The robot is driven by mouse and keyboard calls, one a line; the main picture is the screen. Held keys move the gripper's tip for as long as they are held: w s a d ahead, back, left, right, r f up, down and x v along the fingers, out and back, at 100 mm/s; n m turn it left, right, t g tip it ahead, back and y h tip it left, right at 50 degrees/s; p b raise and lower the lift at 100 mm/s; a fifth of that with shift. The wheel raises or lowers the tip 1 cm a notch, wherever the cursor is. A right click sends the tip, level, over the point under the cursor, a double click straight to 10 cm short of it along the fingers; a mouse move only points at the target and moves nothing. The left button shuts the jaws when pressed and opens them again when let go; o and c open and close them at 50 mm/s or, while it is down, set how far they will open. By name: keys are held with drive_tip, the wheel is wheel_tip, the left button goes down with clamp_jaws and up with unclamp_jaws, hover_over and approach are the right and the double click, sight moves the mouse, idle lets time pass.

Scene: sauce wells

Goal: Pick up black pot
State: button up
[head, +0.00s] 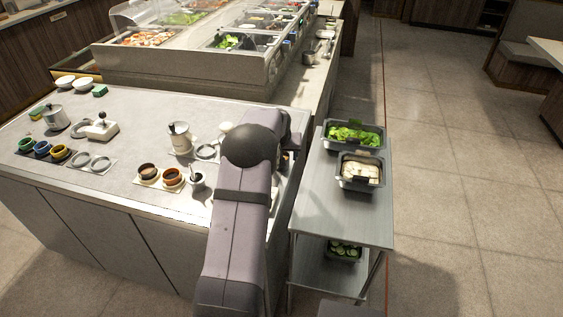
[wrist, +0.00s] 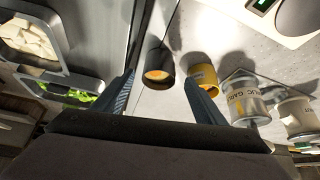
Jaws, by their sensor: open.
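The black pot (wrist: 158,72) shows in the wrist view as a dark round cup with orange contents inside. My gripper (wrist: 160,77) is open, with one blue-grey finger on each side of the picture and the pot in view between and beyond the fingertips. I cannot tell how far the fingertips are from the pot, and I see no contact. In the head view my arm covers the gripper and most of that end of the counter, so I cannot make out the pot there.
A yellow pot (wrist: 204,71) stands close right of the black pot, behind my right finger. A labelled canister (wrist: 246,106) is farther right. Trays of lettuce (head: 353,134) and pale food (head: 360,171) sit on the steel side table (head: 345,222). Other pots stand on the counter (head: 118,160).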

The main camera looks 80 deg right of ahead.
drive_tip(key=shift+p+x, duration=1.05)
drive_tip(key=shift+x, duration=1.3)
drive_tip(key=shift+s, duration=0.1)
drive_tip(key=shift+c, duration=0.6)
drive_tip(key=shift+r, duration=0.1)
drive_tip(key=c, duration=1.1)
